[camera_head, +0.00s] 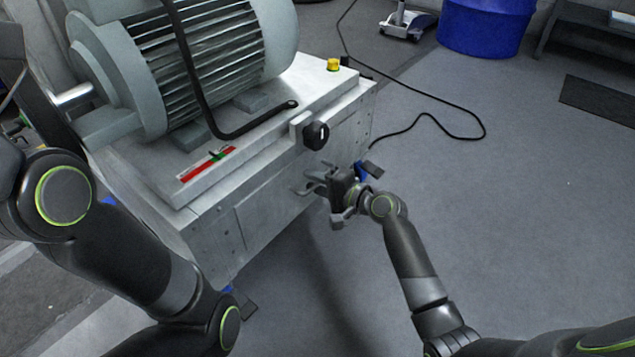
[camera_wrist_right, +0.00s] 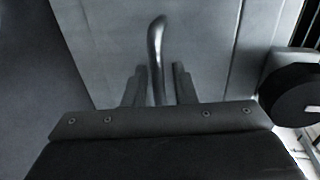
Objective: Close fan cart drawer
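The fan cart (camera_head: 345,115) is a grey metal box carrying a large finned motor. The drawer front (camera_head: 275,217) is a plain grey panel on its side facing me. It looks about flush, but I cannot tell if it is slightly out. Its bar handle (camera_head: 303,190) sticks out; it also shows in the right wrist view (camera_wrist_right: 157,50). My right gripper (camera_head: 322,186) is at the handle. In the right wrist view its two fingers (camera_wrist_right: 158,85) stand apart, one on each side of the handle, with gaps visible. My left gripper is out of view; only its arm shows.
A black knob (camera_head: 316,134) sits above the handle, close to my right gripper. Blue casters with dark pedals (camera_head: 366,169) are at the cart's base. A black cable (camera_head: 470,112) lies on the floor. A blue barrel (camera_head: 485,25) stands behind.

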